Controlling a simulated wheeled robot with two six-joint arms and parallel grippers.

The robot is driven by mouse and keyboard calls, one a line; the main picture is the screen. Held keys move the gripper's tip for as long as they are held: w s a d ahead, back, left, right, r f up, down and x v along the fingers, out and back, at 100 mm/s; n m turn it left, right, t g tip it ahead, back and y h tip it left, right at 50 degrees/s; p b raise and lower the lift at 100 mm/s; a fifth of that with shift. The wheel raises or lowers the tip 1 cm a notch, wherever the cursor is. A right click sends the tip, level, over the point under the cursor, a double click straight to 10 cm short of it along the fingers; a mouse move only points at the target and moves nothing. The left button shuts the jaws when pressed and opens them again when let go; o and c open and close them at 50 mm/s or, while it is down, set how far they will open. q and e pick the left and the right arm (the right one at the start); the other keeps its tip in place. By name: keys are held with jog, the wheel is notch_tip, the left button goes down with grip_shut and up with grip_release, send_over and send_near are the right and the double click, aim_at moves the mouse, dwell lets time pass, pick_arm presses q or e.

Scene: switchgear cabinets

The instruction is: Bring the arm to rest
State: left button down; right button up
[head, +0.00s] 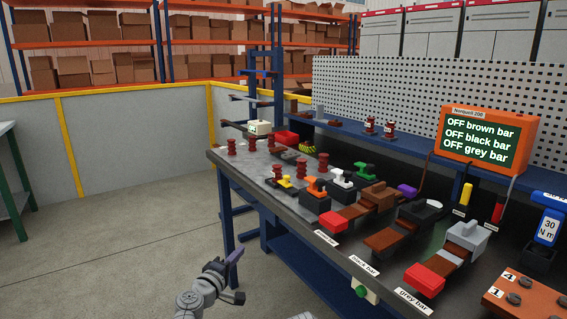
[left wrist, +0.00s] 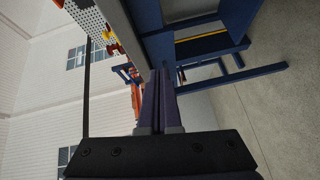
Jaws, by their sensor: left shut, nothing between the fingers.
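My left gripper (head: 236,276) is low in the head view, left of the workbench (head: 243,174) and in front of its edge, over the grey floor. Its fingers are shut with nothing between them. In the left wrist view the shut fingers (left wrist: 158,103) point up the picture, with the bench frame beyond. My right gripper shows in neither view.
The bench carries brown, black and grey bar assemblies, red insulators and an orange display (head: 488,140) reading OFF for all three bars. A green-legged table (head: 12,180) stands at the far left. Open floor (head: 110,260) lies left of the bench.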

pick_arm(q)
jog(key=s+d+r+m+g+h+p, duration=0.2)
jog(key=s+d+m+g+p, duration=0.9)
jog(key=d+p, duration=0.3)
jog(key=s+a+r+m+g+y+p, duration=0.2)
jog(key=s+a+y+p, duration=0.1)
jog(key=s, duration=0.4)
jog(key=s+a+r+m+g+y+p, duration=0.1)
jog(key=s+a+m+g+y+p, duration=0.2)
jog(key=s+y+p, duration=0.3)
jog(key=shift+s+a+r+g+p, duration=0.35)
jog(key=shift+s+a+p, duration=0.25)
jog(key=shift+s+p, duration=0.6)
jog(key=shift+w, duration=0.1)
